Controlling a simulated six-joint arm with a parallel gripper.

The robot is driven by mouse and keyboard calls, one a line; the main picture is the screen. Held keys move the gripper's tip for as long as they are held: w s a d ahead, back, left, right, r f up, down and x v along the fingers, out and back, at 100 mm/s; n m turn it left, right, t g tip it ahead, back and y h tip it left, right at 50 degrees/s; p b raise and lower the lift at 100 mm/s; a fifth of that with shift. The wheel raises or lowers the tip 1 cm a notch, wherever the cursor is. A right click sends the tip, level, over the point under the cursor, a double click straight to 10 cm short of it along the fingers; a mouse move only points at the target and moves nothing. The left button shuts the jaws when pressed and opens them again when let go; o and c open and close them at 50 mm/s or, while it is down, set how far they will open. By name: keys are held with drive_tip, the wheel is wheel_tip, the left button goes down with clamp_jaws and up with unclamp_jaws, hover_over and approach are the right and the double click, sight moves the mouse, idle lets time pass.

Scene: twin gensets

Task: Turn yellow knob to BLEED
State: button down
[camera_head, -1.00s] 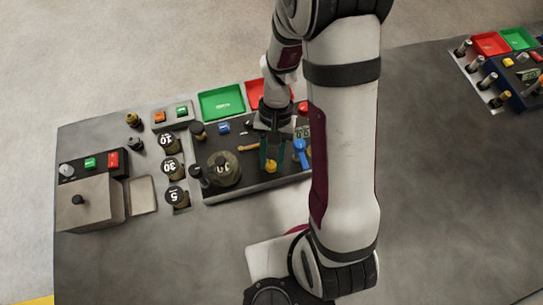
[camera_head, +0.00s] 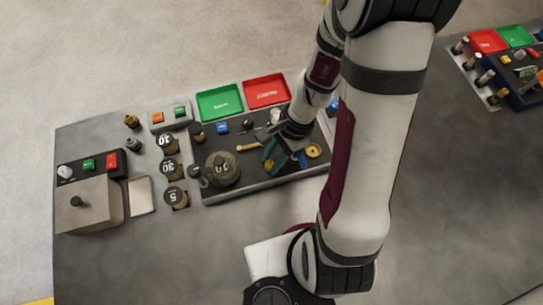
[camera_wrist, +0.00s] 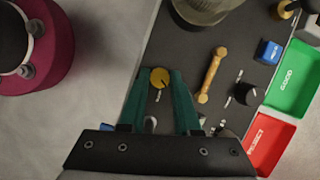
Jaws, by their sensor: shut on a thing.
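The yellow knob (camera_wrist: 160,78) is a small round knob with a dark mark on its face, on the dark panel (camera_wrist: 207,72) in the wrist view. My gripper (camera_wrist: 166,76) has its green fingertips on both sides of the knob and is shut on it. In the head view my gripper (camera_head: 269,158) reaches down to the panel at a slant, with its teal fingers near the panel's front middle. The fingers and hand largely hide the knob there. I cannot read a BLEED label in either view.
A wooden-coloured handle (camera_wrist: 212,75) and a black knob (camera_wrist: 244,94) lie close to the right finger in the wrist view. A large round dial (camera_head: 223,168) stands left of the gripper. Green (camera_head: 220,103) and red (camera_head: 267,91) trays lie behind.

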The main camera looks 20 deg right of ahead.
drive_tip(key=shift+s+m+t, duration=0.15)
drive_tip(key=shift+m+t, duration=0.75)
drive_tip(key=shift+m, duration=1.3)
drive_tip(key=c, duration=0.6)
unclamp_jaws()
drive_tip(key=v, duration=1.5)
drive_tip(key=shift+d+r, duration=0.2)
drive_tip(key=shift+r, duration=0.15)
